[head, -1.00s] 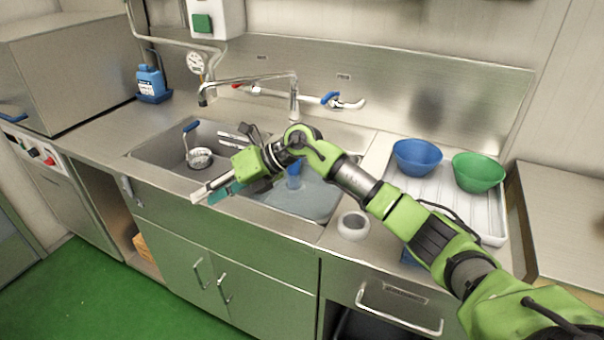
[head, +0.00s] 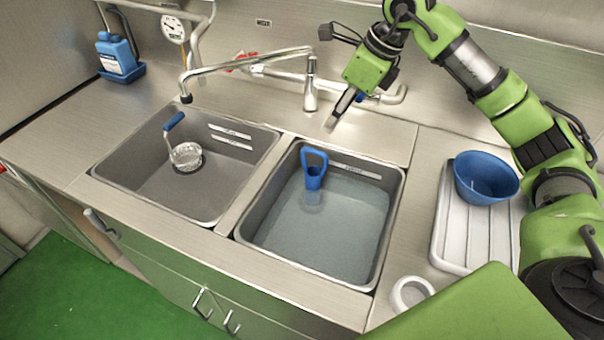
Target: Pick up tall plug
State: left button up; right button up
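The tall plug (head: 314,172) is blue with a loop handle on top. It stands upright in the right sink basin (head: 248,222), its lower part under the water. My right gripper (head: 331,124) is above and behind that basin, near the back counter and the tap, apart from the plug. It points down and is seen edge-on, so its opening is hard to judge; nothing shows held in it. My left gripper is out of view.
The left basin (head: 140,180) holds a strainer (head: 186,156) with a blue handle. A tap (head: 311,85) rises behind the basins. A white ring (head: 411,293) lies on the counter at right. A blue bowl (head: 486,178) sits on a white drain tray (head: 445,240).

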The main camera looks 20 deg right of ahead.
aim_at(315, 150)
jog(key=x, duration=0.2)
jog(key=p+x, duration=0.1)
jog(key=x, duration=0.5)
jog(key=shift+s+d+f+p, duration=0.1)
jog(key=shift+s+f+p, duration=0.15)
jog(key=shift+f+p, duration=0.15)
jog(key=p+x, duration=0.1)
jog(key=x, duration=0.1)
jog(key=shift+w+f, duration=0.2)
jog(key=shift+x, duration=0.9)
jog(key=shift+f, duration=0.1)
jog(key=c, duration=0.7)
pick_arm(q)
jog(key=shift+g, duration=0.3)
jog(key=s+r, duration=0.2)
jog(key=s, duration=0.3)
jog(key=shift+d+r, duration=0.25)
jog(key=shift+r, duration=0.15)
pick_arm(e)
grip_shut()
